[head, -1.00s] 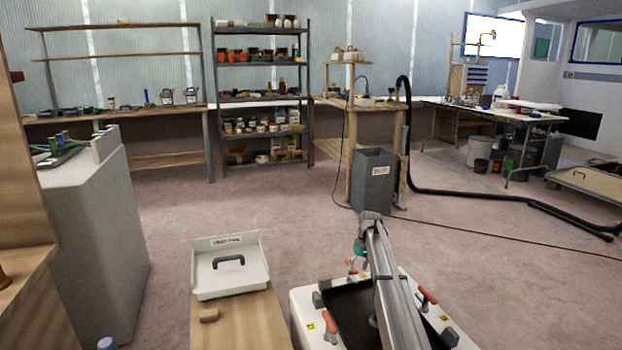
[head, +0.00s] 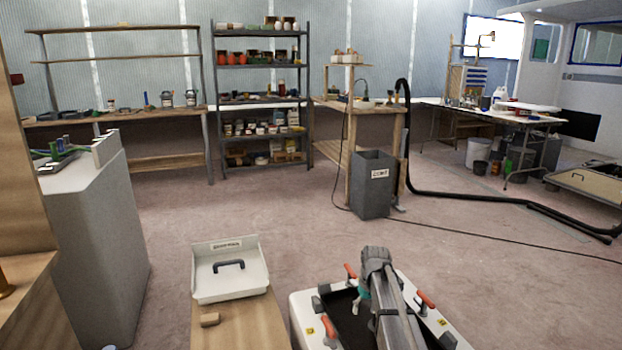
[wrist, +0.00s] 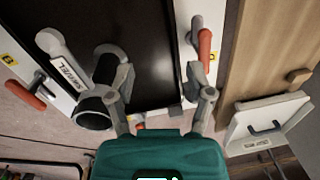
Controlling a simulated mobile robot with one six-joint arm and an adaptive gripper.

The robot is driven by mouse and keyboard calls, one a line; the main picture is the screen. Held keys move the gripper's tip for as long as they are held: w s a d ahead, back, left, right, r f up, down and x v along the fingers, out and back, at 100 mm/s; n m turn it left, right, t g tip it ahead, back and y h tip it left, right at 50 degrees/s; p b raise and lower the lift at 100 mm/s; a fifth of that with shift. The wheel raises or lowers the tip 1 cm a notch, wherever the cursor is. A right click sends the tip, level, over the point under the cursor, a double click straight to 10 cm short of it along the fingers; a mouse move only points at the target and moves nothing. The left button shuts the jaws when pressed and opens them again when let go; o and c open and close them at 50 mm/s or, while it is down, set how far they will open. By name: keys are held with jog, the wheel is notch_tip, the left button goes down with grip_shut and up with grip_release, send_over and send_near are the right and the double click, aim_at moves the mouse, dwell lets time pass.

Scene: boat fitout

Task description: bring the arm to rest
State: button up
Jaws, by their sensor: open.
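My arm (head: 384,298) is folded over my own base at the bottom of the head view. My gripper (wrist: 163,85) shows in the wrist view with its teal body at the bottom and its two grey fingers spread apart. Nothing is seen between the fingertips. In the head view only a small teal part of it shows beside the arm, and the fingers are mostly hidden. Below the gripper lies the dark, flat deck of my base, with red-handled clamps along its pale rim. A labelled pale piece (wrist: 64,62) and a dark cylinder lie near the left finger.
A grey bin (head: 373,195) and a black hose (head: 455,193) are ahead. Open floor lies between.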

jog(key=s+r+m+h+p, duration=0.1)
jog(key=s+r+m+p, duration=0.2)
jog(key=s, duration=2.1)
notch_tip(320, 180, up, 38)
jog(key=n+p, duration=0.1)
jog(key=p, duration=3.6)
jog(key=shift+d+f, duration=0.15)
jog(key=shift+f, duration=0.1)
jog(key=shift+w, duration=0.1)
